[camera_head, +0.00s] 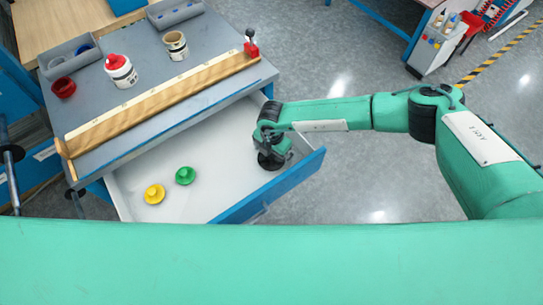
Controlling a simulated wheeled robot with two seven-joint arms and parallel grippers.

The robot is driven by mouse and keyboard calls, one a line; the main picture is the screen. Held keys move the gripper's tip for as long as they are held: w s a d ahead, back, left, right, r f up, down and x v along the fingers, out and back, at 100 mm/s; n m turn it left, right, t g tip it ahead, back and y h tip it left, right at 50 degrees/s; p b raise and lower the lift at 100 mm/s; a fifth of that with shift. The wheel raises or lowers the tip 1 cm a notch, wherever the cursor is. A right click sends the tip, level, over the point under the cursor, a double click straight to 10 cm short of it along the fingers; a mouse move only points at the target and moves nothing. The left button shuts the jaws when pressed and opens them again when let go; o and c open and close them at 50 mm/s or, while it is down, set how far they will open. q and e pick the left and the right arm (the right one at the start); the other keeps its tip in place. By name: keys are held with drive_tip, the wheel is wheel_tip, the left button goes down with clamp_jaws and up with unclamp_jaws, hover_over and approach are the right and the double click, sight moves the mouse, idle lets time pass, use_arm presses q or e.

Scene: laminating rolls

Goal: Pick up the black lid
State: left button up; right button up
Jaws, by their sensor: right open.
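The black lid (270,163) lies in the open white drawer (215,150) at its right end, close to the blue drawer front. My right gripper (272,148) reaches in from the right and is directly over the lid, pointing down. The jaws are open. The gripper hides part of the lid, and I cannot tell whether the fingers touch it. A green lid (185,175) and a yellow lid (154,194) lie apart in the drawer to the left. I do not see my left gripper.
The grey table top (120,110) above the drawer holds a wooden bar (160,100), a white jar with a red top (121,71), another jar (175,45), a red cup (63,88) and grey bins. The blue drawer front (270,190) rises beside my right gripper.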

drive_tip(key=shift+f, duration=0.1)
drive_tip(key=shift+c, duration=0.4)
drive_tip(key=c, duration=0.8)
